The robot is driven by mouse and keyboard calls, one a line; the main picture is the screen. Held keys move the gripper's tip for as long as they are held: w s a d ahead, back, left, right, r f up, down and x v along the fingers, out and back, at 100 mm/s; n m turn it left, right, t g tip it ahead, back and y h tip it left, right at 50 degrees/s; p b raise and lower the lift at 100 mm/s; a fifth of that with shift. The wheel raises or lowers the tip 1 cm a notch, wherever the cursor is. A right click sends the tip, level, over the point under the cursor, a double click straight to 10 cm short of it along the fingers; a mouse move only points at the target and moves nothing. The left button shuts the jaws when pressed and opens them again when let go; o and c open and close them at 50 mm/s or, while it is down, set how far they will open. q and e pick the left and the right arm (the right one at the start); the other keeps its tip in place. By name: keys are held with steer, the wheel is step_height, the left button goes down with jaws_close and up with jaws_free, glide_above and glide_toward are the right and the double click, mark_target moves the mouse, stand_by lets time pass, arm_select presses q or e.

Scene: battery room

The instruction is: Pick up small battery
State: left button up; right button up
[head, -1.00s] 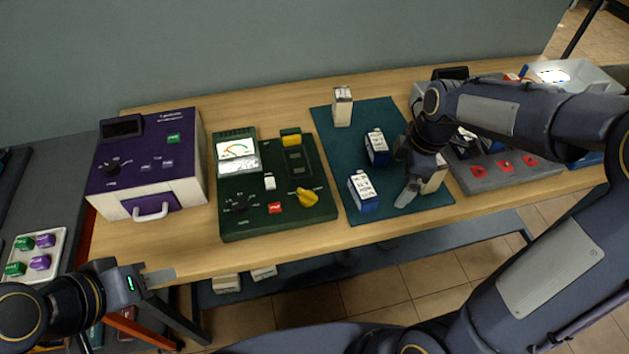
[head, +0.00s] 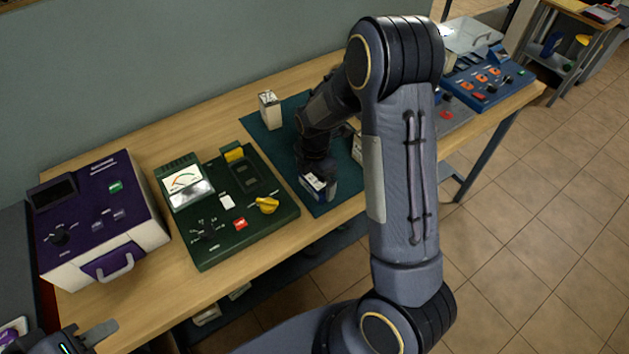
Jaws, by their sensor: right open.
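A blue battery with a white top (head: 318,188) stands near the front edge of the teal mat (head: 274,141). My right gripper (head: 317,180) is open and points down right at this battery; its fingers are mostly hidden by the wrist, so contact cannot be told. A cream battery with a white top (head: 270,110) stands at the back left of the mat. Another pale battery (head: 357,149) shows partly beside my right arm, which hides much of the mat. My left gripper (head: 98,334) is at the bottom left corner, cut by the frame, away from the batteries.
A green tester with a dial (head: 215,232) is left of the mat, and a purple and white device (head: 90,220) is further left. A blue control panel (head: 487,78) is at the table's far right. Bare wood (head: 180,135) lies behind the tester.

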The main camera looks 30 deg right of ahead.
steer(key=shift+f, duration=0.15)
steer(key=c, duration=1.2)
steer(key=shift+r, duration=0.25)
